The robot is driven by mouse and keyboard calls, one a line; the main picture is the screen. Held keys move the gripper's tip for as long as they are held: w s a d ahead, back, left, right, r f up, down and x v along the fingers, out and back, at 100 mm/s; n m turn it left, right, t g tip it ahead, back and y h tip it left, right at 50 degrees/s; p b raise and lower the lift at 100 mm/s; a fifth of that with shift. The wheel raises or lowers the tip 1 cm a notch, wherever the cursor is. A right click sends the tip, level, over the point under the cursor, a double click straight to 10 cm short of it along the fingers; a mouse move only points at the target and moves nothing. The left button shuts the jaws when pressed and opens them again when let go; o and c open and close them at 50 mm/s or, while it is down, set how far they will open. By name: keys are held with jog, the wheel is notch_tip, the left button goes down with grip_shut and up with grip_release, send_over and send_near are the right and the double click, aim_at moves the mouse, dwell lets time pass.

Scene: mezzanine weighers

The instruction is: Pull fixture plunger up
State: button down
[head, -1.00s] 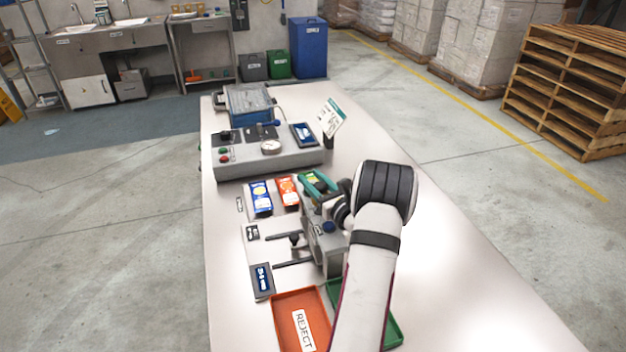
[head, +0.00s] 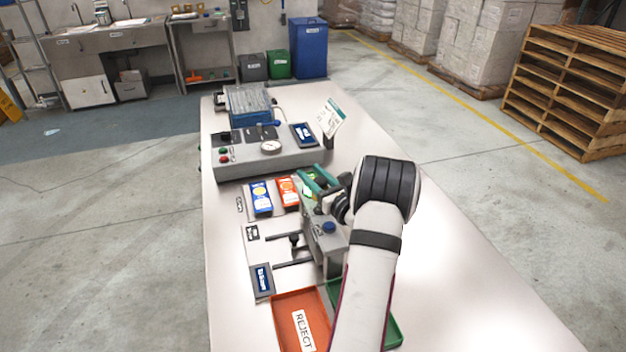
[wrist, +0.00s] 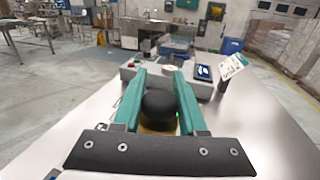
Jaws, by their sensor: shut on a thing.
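The grey metal fixture (head: 325,250) stands on the bench, with a blue knob (head: 329,227) on top and horizontal rods to its left. My gripper (head: 314,178) has teal fingers at the fixture's far end. In the wrist view my gripper (wrist: 160,72) has a finger on each side of a round black knob (wrist: 160,103), which I take to be the plunger. Something yellow and a small green light show just below it. The plunger's shaft is hidden, and in the head view my wrist and fingers cover the grip.
An orange reject tray (head: 286,305) and a green tray (head: 392,328) lie at the near end. Blue and orange packs (head: 260,198) lie left of my gripper. A control box (head: 240,160) with a gauge and a card stand are behind. The bench's right side is clear.

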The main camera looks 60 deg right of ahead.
jog(key=shift+r, duration=0.85)
jog(key=shift+c, duration=2.3)
grip_release()
jog(key=v, duration=1.5)
jog(key=shift+s+a, duration=0.2)
jog(key=shift+s, duration=0.1)
